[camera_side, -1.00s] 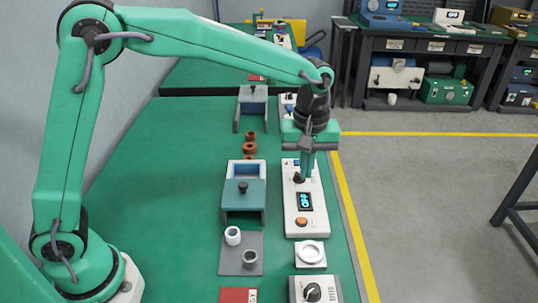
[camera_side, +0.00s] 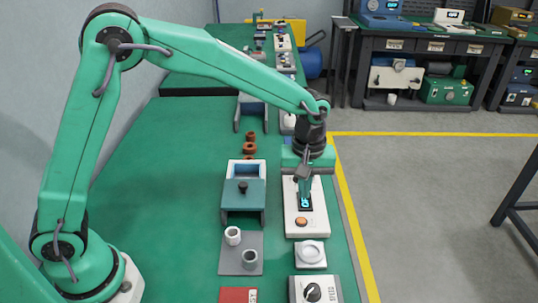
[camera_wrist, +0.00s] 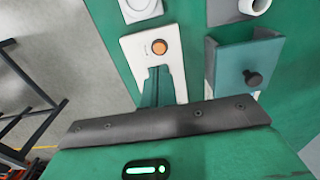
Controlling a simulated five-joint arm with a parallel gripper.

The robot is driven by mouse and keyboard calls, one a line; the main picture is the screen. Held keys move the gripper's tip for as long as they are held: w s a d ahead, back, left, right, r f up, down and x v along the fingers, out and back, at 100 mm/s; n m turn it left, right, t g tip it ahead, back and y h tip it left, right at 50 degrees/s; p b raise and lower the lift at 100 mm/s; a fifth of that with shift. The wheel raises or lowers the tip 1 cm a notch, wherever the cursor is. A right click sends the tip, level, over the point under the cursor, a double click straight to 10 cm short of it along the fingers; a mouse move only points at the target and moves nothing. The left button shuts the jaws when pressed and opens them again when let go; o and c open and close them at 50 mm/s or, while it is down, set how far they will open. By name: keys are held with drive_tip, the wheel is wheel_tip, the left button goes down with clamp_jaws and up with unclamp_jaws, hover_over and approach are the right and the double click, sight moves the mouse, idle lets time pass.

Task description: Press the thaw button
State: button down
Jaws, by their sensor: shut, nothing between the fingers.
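A white control panel (camera_side: 318,224) lies on the green bench, with a small lit display (camera_side: 305,203) and a round orange button (camera_side: 302,222) near its front end. No label on the button can be read. My gripper (camera_side: 304,198) is shut and empty, pointing down over the panel by the display, a little behind the button. In the wrist view the gripper's fingers (camera_wrist: 158,78) lie together over the panel (camera_wrist: 133,48), and the orange button (camera_wrist: 159,47) shows just beyond their tips, uncovered. The fingers appear apart from the button. The panel's back part is hidden by my gripper.
A teal box with a black knob (camera_side: 243,187) stands left of the panel. A grey plate (camera_side: 227,266) holds two small cups. The bench's right edge is close.

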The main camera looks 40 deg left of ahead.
sight(300, 220)
drive_tip(key=shift+f, duration=3.95)
drive_tip(key=shift+s+f, duration=0.1)
drive_tip(key=shift+f, duration=0.9)
drive_tip(key=shift+r, duration=0.1)
wheel_tip(300, 220, up, 15)
drive_tip(key=shift+w, duration=0.25)
